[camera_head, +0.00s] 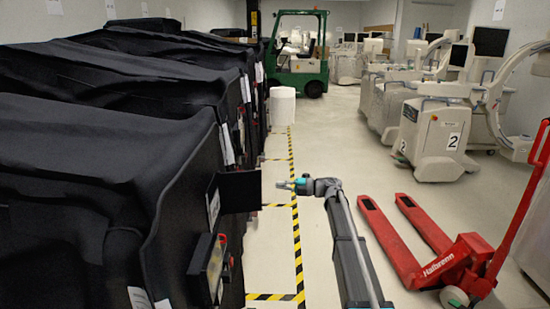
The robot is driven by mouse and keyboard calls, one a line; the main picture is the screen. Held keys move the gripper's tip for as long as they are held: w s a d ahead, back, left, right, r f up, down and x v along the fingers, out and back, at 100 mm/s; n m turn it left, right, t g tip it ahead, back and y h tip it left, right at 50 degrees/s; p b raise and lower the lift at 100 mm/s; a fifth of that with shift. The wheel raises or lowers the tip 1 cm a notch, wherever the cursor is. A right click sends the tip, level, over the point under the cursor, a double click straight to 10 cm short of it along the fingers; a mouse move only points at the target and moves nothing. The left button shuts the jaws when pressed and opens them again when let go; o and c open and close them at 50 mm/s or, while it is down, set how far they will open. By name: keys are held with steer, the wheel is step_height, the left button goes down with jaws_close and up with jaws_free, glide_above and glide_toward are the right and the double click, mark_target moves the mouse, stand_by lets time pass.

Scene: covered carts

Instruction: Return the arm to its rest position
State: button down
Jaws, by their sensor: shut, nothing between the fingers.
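My arm reaches forward from the bottom of the view, low over the floor. My gripper (283,185) is at its end, pointing left, shut and empty. It is beside a dark flap or panel (240,191) that sticks out from the nearest covered cart (95,165). I see a small gap between the gripper tip and the panel, and cannot tell how far apart they are in depth.
Covered carts line the left side. Yellow-black tape (296,235) marks the floor. A red pallet jack (450,262) stands right of my arm. White medical machines (434,138) stand at the right, a green forklift (298,75) at the back. The middle aisle (335,140) is clear.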

steer(key=w+d+r+m+t+h, duration=0.2)
steer(key=d+r+m+t, duration=0.15)
steer(key=m+t, duration=0.6)
steer(key=s+d+f+m+t+h, duration=0.25)
steer(key=d+m+t+h, duration=0.45)
steer(key=d+m+h, duration=0.6)
steer(key=s+d+f+m+g+h, duration=0.3)
steer(key=s+f+m+g+h, duration=0.5)
steer(key=s+f, duration=0.35)
steer(key=s+a+f+m+g+y, duration=0.1)
steer(key=s+a+f+g+y, duration=0.2)
steer(key=s, duration=0.6)
steer(key=s+a+f+m+g, duration=0.15)
steer(key=s+g, duration=0.25)
steer(key=s, duration=0.4)
steer(key=s+a+f+m+g+y, duration=0.1)
steer(key=s+f+g+y, duration=0.2)
steer(key=s, duration=0.6)
step_height(320, 180, up, 14)
steer(key=g+h+p, duration=0.1)
steer(key=p, duration=1.4)
steer(key=shift+w+a, duration=0.15)
steer(key=shift+a, duration=0.05)
